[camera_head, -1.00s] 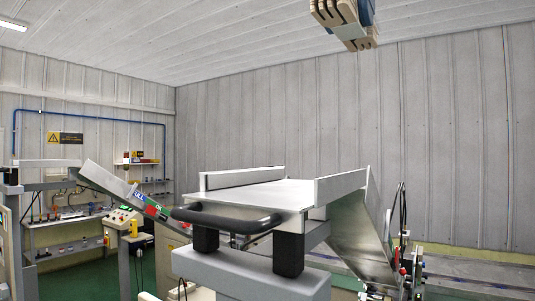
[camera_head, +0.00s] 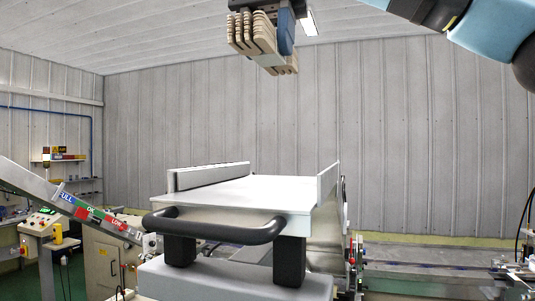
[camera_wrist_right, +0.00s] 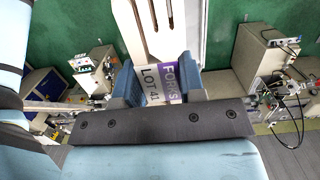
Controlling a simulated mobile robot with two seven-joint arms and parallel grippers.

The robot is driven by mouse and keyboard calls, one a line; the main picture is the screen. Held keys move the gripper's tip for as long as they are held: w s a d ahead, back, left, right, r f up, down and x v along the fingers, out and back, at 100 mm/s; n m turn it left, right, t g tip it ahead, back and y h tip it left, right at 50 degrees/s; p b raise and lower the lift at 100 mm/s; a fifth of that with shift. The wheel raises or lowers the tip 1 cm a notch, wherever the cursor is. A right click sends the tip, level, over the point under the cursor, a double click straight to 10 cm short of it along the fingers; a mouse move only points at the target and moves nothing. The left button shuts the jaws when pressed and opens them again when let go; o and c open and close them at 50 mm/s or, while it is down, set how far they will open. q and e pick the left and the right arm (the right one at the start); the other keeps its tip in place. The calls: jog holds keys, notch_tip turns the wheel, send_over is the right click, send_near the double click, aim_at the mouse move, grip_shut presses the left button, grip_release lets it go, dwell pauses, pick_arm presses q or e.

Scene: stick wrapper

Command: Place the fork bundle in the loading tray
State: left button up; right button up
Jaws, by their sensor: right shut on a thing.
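The fork bundle (camera_head: 262,44), a stack of pale wooden forks, hangs at the top of the head view. My right gripper (camera_head: 272,22) is shut on it, with a blue finger visible beside the wood. In the right wrist view, the fork bundle (camera_wrist_right: 162,28) lies between the two blue fingers of my right gripper (camera_wrist_right: 161,78), with its "LOT 41" and "FORKS" labels showing. The white loading tray (camera_head: 240,190) has low side walls and a black front handle. The bundle appears well above it, not touching. My left gripper is out of view.
A sloping metal chute (camera_head: 75,205) with coloured level marks stands left of the tray. A control box (camera_head: 40,222) is farther left. A conveyor (camera_head: 430,262) runs behind on the right. The tray's top surface looks bare.

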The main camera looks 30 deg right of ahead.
aim_at(270, 64)
notch_tip(270, 64, down, 11)
jog(key=shift+w+f, duration=0.1)
jog(key=shift+a+f, duration=0.1)
jog(key=shift+f, duration=2.15)
jog(key=o, duration=0.9)
jog(key=shift+o, duration=0.2)
jog(key=r, duration=0.7)
jog(key=d+r, duration=0.1)
jog(key=r, duration=0.2)
jog(key=shift+w+r, duration=0.2)
jog(key=shift+r, duration=0.05)
jog(key=shift+w+r, duration=0.15)
jog(key=shift+r, duration=0.65)
